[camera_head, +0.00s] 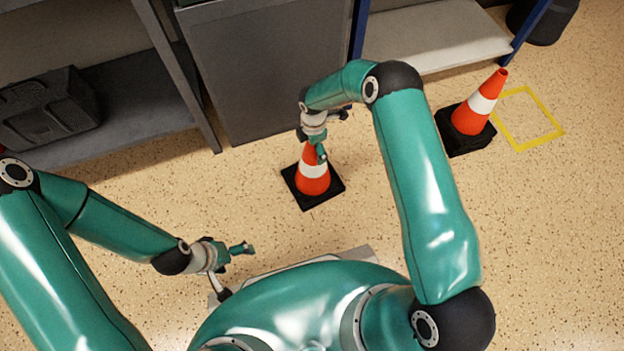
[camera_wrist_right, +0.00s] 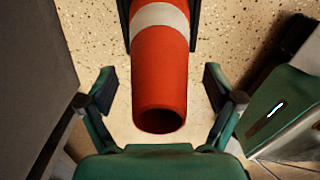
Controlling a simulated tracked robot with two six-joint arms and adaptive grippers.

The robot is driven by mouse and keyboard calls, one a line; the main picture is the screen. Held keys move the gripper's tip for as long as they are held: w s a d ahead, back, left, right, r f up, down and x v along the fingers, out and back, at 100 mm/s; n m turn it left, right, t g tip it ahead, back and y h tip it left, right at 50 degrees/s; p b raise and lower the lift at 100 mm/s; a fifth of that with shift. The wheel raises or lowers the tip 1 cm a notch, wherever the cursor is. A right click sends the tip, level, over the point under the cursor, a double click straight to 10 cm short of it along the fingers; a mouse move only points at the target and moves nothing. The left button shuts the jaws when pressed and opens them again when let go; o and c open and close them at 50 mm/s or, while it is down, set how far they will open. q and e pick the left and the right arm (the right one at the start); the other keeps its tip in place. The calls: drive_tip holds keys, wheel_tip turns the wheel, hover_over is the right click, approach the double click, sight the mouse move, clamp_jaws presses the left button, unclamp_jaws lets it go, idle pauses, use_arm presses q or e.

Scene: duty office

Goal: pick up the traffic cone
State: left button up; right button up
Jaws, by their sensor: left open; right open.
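An orange traffic cone with a white band (camera_head: 313,180) stands upright on its black square base on the floor, in the middle of the head view. My right gripper (camera_head: 314,148) is at the top of this cone and covers part of its tip. In the right wrist view the cone (camera_wrist_right: 160,75) has its open top end between the two spread fingers of the right gripper (camera_wrist_right: 160,92), with a gap on each side. My left gripper (camera_head: 238,268) is open and empty above the floor at lower left. A second cone (camera_head: 480,105) stands further right.
A grey cabinet (camera_head: 268,65) stands close behind the nearer cone. A shelf with a black case (camera_head: 45,110) is at the left. A yellow square (camera_head: 527,118) is marked on the floor beside the second cone. A blue-framed shelf (camera_head: 435,35) stands at the back. The floor at right is clear.

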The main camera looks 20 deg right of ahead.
drive_tip(key=shift+c, duration=0.3)
clamp_jaws()
drive_tip(key=shift+w, duration=0.1)
drive_tip(key=shift+r, duration=0.1)
